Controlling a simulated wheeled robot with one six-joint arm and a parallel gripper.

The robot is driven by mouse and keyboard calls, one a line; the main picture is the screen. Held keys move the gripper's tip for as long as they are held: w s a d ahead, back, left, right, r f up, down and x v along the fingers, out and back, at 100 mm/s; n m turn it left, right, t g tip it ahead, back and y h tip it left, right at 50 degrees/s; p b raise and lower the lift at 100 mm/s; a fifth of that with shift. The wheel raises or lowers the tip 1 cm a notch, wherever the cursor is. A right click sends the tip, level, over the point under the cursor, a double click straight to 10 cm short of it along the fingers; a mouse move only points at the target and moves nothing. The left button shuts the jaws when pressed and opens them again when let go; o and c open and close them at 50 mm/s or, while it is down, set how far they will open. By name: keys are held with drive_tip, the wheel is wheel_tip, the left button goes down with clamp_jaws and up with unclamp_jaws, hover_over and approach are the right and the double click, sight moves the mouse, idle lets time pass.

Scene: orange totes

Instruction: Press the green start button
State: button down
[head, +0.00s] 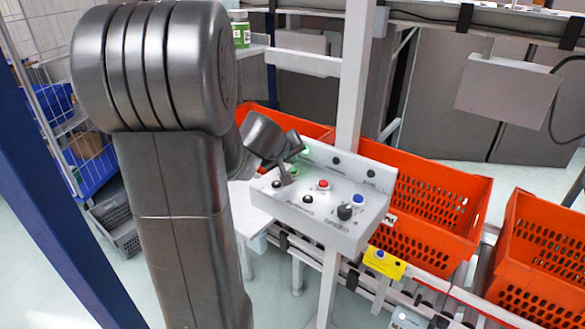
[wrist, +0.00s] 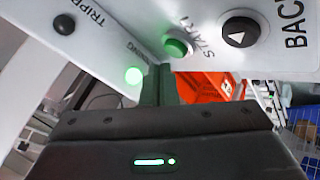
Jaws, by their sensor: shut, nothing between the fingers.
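The green start button (wrist: 178,46) sits on a white panel, labelled START, in the wrist view. My gripper (wrist: 162,72) is shut and empty. Its fingertips appear just below the button in the wrist picture; I cannot tell whether they touch it. A round green lamp (wrist: 133,76), labelled RUNNING, glows left of the fingers. In the head view my gripper (head: 288,181) is at the left part of the white control box (head: 290,214), and the green button (head: 295,170) is partly hidden behind it.
The box also carries a red button (head: 323,185), a blue button (head: 358,200) and a black knob (head: 345,212). A black arrow button (wrist: 240,30) labelled BACK is beside START. A white post (head: 354,80) rises behind the box. Orange totes (head: 440,185) stand behind and right.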

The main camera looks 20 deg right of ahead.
wheel_tip(320, 180, up, 5)
drive_tip(key=p, duration=0.4)
drive_tip(key=shift+f, duration=0.1)
idle(0.7)
wheel_tip(320, 180, down, 2)
drive_tip(key=shift+f+b, duration=0.1)
drive_tip(key=shift+b, duration=0.8)
drive_tip(key=shift+r+p, duration=0.35)
drive_tip(key=shift+p, duration=0.25)
drive_tip(key=shift+f+p, duration=0.25)
drive_tip(key=shift+p, duration=0.25)
wheel_tip(320, 180, up, 6)
drive_tip(key=p, duration=0.5)
drive_tip(key=shift+f, duration=0.1)
